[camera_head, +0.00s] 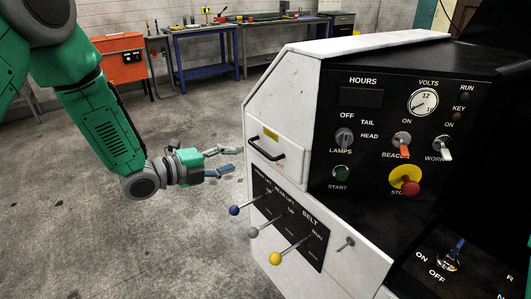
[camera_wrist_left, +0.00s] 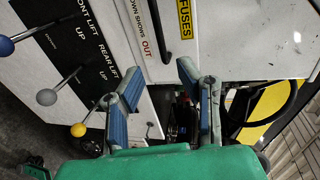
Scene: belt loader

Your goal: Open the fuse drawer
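The fuse drawer (camera_head: 292,160) is a white front on the left face of the white loader, and it looks closed. It has a black bar handle (camera_head: 266,149) and a yellow label above it. In the left wrist view the handle (camera_wrist_left: 163,45) lies beside the yellow FUSES label (camera_wrist_left: 185,18). My left gripper (camera_head: 229,161) is open and empty, to the left of the handle and apart from it. In the left wrist view its blue-padded fingers (camera_wrist_left: 160,76) are spread, with the handle beyond the gap between their tips. My right gripper is not in view.
Levers with blue (camera_head: 234,210), grey (camera_head: 253,232) and yellow (camera_head: 275,258) knobs stick out below the drawer. The black control panel (camera_head: 375,130) with switches and a red stop button (camera_head: 411,187) is to the right. Workbenches (camera_head: 205,65) stand far back; the floor at left is clear.

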